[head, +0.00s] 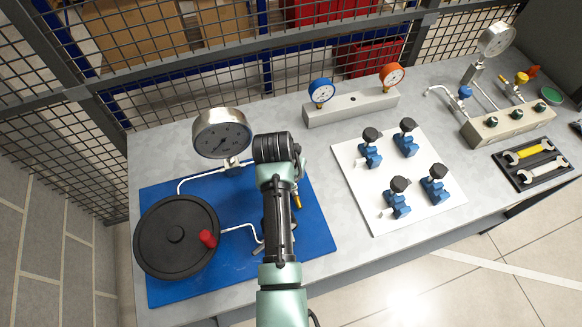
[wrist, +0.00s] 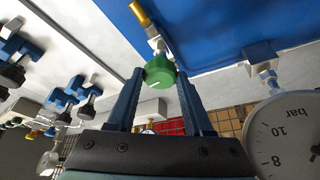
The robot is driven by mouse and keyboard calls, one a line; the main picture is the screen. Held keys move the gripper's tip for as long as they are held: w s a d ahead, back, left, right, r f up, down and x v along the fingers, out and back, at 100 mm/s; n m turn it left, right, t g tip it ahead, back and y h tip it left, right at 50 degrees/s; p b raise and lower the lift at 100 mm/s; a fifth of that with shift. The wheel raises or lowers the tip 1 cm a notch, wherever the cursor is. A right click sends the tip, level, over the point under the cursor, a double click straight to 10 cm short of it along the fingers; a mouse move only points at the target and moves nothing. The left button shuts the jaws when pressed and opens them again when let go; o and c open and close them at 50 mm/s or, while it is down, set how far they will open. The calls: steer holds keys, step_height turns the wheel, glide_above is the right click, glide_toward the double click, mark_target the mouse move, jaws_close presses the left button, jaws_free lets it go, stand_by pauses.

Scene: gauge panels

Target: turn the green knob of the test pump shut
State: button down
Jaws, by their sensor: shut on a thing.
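The green knob (wrist: 160,71) shows in the wrist view, with a white mark on its face. My gripper (wrist: 158,82) is shut on it, one blue finger on each side. The knob sits on a silver fitting beside a brass piece (wrist: 141,14). In the head view my arm hides the knob and the gripper. The test pump there has a black handwheel (head: 160,252) with a red handle (head: 208,239), and thin pipes on a blue mat (head: 318,232). Its large silver gauge (head: 222,133) stands behind; a gauge marked "bar" (wrist: 285,140) also shows in the wrist view.
Right of the mat, several blue valves with black knobs (head: 397,195) stand on a white board (head: 345,160). Behind is a grey block (head: 345,108) with blue and orange gauges. A manifold (head: 510,122) and wrench tray (head: 515,179) lie far right. A mesh fence (head: 180,75) borders the back.

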steer(key=shift+a+m+h, duration=0.1)
steer(key=shift+m+h, duration=0.2)
steer(key=shift+m, duration=0.7)
steer(key=shift+c, duration=1.5)
jaws_free()
steer(key=b+v, duration=0.1)
steer(key=v, duration=1.2)
steer(key=shift+w+b, duration=0.2)
steer(key=shift+b, duration=0.2)
